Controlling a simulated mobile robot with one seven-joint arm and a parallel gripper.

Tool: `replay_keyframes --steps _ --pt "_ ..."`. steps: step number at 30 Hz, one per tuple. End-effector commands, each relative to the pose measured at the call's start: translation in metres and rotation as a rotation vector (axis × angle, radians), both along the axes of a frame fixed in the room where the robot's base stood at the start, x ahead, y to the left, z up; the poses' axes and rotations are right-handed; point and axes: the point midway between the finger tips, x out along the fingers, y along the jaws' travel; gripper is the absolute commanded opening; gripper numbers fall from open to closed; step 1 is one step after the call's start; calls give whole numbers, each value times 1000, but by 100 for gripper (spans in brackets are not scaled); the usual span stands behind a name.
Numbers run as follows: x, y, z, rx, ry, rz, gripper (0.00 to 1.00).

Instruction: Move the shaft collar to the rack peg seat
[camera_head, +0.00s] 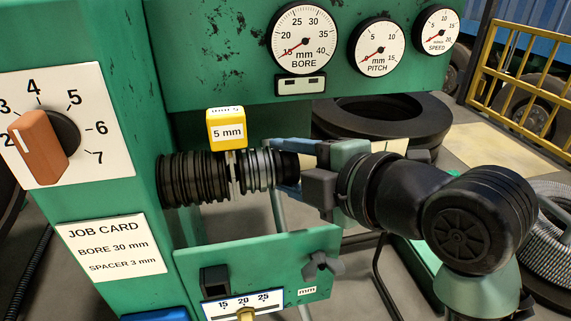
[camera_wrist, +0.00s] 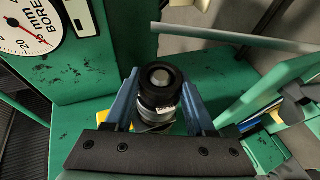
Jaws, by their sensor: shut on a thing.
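The shaft collar (camera_head: 260,168) looks like a silvery ribbed ring around the horizontal shaft, to the right of the yellow 5 mm spacer tag (camera_head: 227,129). In the wrist view the silvery collar (camera_wrist: 158,98) sits behind the black round shaft end (camera_wrist: 162,77). My gripper (camera_head: 285,168) comes from the right with its blue fingers above and below the shaft end. In the wrist view my gripper (camera_wrist: 161,90) has one finger on each side of the collar and is shut on it. The finger contact is partly hidden. I cannot make out the rack peg seat.
A green panel (camera_head: 320,245) with a dark knob (camera_head: 323,264) and a scale (camera_head: 243,304) stands close below my gripper. Gauges (camera_head: 304,38) hang above. Black tyres (camera_head: 385,118) lie behind.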

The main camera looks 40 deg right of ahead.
Motion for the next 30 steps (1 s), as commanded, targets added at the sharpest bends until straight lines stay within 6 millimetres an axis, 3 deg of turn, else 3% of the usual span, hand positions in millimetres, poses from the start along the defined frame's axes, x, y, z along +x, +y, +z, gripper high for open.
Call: replay_keyframes --steps 14,30 --pt "-2 -3 0 -1 -2 -1 0" --pt "-13 -22 0 -1 -2 -1 0"
